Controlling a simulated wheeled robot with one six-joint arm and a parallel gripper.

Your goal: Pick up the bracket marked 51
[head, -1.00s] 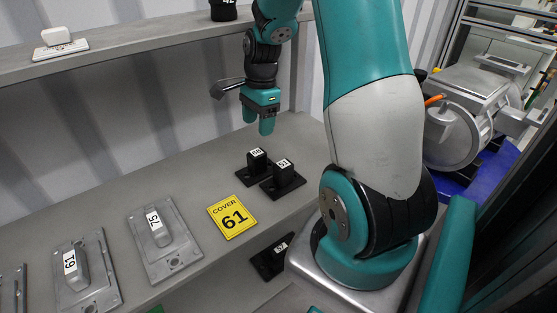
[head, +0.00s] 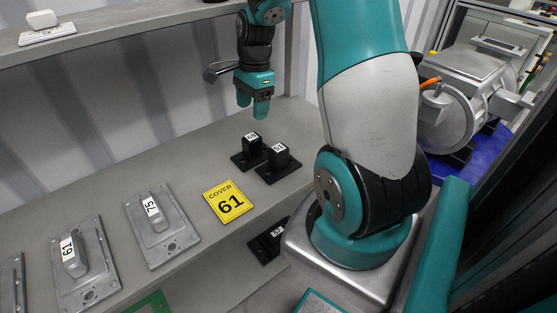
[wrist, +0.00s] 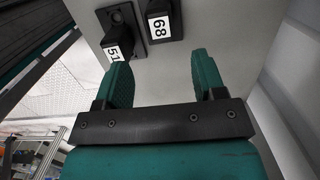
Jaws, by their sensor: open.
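The bracket marked 51 (head: 278,162) is a black block on a flat black base, standing on the grey shelf. Its label looks small in the head view; the wrist view shows bracket 51 (wrist: 117,35) more clearly, at upper left beyond the left finger. A like bracket marked 68 (head: 250,149) stands close beside it, to its left; it also shows in the wrist view (wrist: 162,22). My gripper (head: 253,104) is open and empty, pointing down above the shelf, higher than both brackets and touching neither. Its fingers (wrist: 162,68) are spread in the wrist view.
Grey covers marked 75 (head: 156,222) and 61 (head: 77,260) lie further left. Another black bracket (head: 267,242) sits on a lower level. An upper shelf (head: 115,36) runs behind, near my arm.

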